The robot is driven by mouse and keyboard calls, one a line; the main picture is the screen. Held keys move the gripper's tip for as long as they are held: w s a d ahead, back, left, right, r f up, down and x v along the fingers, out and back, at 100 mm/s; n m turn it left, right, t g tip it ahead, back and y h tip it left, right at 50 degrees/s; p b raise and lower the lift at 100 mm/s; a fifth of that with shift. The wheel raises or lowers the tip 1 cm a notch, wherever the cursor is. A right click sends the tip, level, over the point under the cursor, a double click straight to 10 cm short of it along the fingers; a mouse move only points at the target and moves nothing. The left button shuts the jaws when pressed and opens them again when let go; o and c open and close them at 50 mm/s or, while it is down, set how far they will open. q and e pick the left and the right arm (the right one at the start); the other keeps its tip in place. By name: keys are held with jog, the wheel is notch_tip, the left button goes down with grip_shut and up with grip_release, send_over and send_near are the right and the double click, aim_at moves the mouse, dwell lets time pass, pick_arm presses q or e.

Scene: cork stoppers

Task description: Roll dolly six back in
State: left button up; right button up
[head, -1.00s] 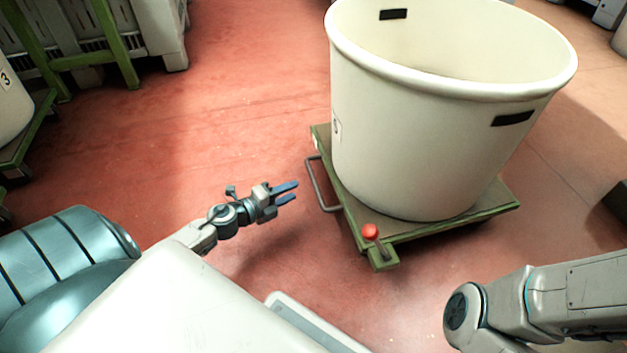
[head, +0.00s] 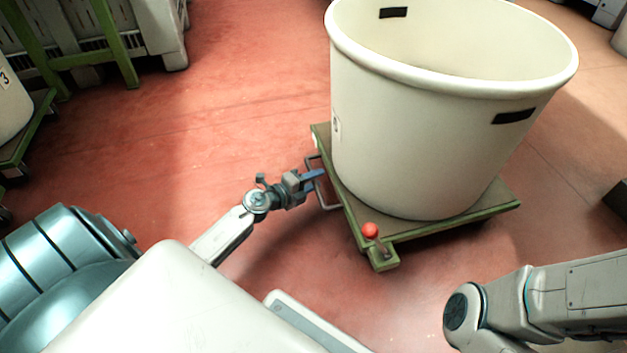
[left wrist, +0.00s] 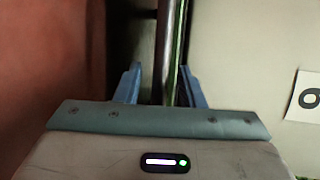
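A green dolly (head: 440,232) with a large cream tub (head: 430,150) on it stands right of centre in the head view. A grey bar handle (head: 327,207) sticks out from its left side. A red-knobbed lever (head: 370,230) is at its near corner. My left gripper (head: 314,180) is at the handle. In the left wrist view, the metal bar (left wrist: 167,50) runs between the blue fingers, which stand apart, with the bar nearer the right finger. A label (left wrist: 308,98) on the pale tub shows one digit, partly cut off. My right gripper is out of view.
Another dolly with a tub marked 3 (head: 8,110) stands at the left edge. Grey crates (head: 150,30) and a green frame (head: 120,45) are at the back left. The red floor (head: 230,110) between them and the tub is clear.

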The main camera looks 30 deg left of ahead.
pick_arm(q)
grip_shut()
